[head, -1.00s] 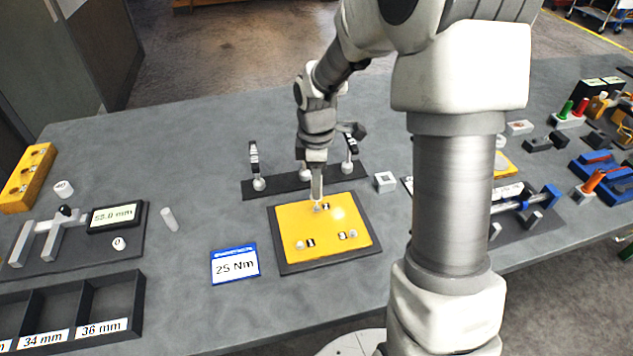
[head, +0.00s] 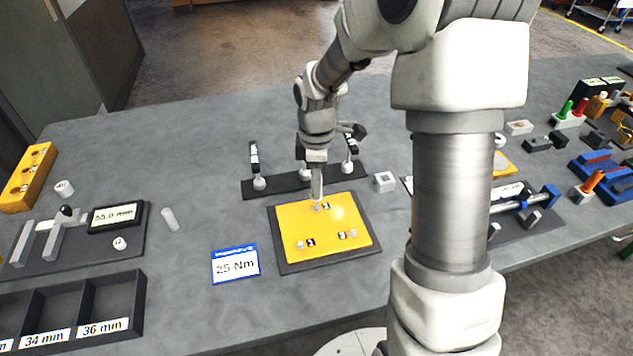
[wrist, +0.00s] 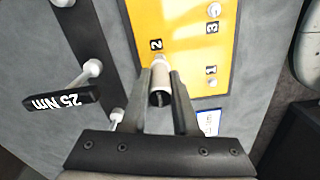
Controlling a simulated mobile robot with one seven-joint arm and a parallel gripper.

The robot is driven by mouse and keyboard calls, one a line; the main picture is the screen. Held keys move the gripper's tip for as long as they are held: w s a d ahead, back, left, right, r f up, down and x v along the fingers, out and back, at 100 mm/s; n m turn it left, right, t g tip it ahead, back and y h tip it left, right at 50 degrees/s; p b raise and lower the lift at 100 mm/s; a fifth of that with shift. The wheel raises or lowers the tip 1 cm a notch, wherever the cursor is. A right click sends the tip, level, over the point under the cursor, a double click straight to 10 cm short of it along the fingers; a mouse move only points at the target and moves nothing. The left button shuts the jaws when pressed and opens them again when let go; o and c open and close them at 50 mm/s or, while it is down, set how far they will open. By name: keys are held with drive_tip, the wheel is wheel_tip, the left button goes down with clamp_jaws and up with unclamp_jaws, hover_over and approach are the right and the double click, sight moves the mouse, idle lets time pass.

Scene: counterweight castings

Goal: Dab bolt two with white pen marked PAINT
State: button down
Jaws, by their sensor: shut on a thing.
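My gripper (wrist: 160,92) is shut on a pale cylindrical pen (wrist: 160,72), held end-down; no PAINT lettering is readable on it. In the head view my gripper (head: 317,190) is over the yellow casting (head: 332,257) at its far edge. Bolt two (head: 316,208) is at the gripper's lower end, beside the black "2" label (wrist: 156,45). The pen's lower end is at or just above bolt two; I cannot tell whether they touch. Bolt three (wrist: 214,10) and bolt one (wrist: 212,83) stand clear with pale heads.
A dark rack (head: 290,185) with several upright handled tools stands behind the casting; one handle (wrist: 62,101) reads 25 Nm. A small grey block (head: 385,182) is to its right, a "25 Nm" card (head: 235,264) to its left.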

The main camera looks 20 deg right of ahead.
drive_tip(key=shift+s+f, duration=0.1)
drive_tip(key=shift+f, duration=0.4)
idle(1.4)
drive_tip(key=shift+r+p, duration=2.35)
drive_tip(key=shift+r, duration=0.75)
